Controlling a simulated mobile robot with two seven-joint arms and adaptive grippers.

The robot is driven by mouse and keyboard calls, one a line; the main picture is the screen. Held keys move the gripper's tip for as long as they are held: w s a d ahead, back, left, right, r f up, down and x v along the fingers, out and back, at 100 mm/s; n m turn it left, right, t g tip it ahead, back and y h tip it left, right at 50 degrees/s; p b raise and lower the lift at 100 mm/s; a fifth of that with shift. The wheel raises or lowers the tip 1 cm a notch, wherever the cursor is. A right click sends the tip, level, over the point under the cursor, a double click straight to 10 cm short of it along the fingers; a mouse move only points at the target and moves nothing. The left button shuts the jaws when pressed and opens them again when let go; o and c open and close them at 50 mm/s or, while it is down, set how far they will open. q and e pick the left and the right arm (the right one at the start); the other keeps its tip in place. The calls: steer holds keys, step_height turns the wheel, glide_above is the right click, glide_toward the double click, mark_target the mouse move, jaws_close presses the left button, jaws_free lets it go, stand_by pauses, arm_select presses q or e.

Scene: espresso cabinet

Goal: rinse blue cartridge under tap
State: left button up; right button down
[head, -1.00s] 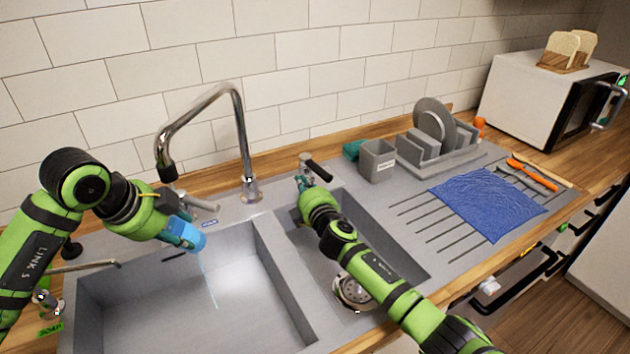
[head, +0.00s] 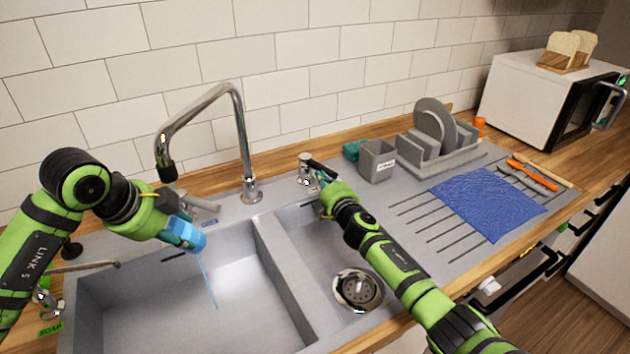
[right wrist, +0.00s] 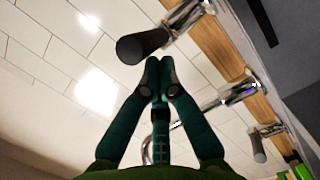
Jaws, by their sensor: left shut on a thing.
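The blue cartridge (head: 188,237) is in my left gripper (head: 177,226), which is shut on it below the spout of the tall chrome tap (head: 226,88). A thin stream of water (head: 208,283) falls from the cartridge into the large left basin. My right gripper (right wrist: 153,66) is shut, its fingertips together and with nothing seen between them. It is close to the black-handled tap lever (head: 318,168), whose dark handle (right wrist: 143,46) is just past the fingertips in the right wrist view. In the head view, my right fingertips are mostly hidden; contact with the lever is unclear.
The large basin (head: 165,300) is otherwise empty. A smaller basin with a drain strainer (head: 358,290) lies under my right arm. A grey holder (head: 377,160), a dish rack (head: 440,150) and a blue cloth (head: 487,203) are to the right.

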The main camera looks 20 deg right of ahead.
steer(key=s+a+r, duration=0.1)
steer(key=s, duration=1)
steer(key=shift+s+r, duration=0.2)
steer(key=shift+s, duration=0.1)
stand_by(0.8)
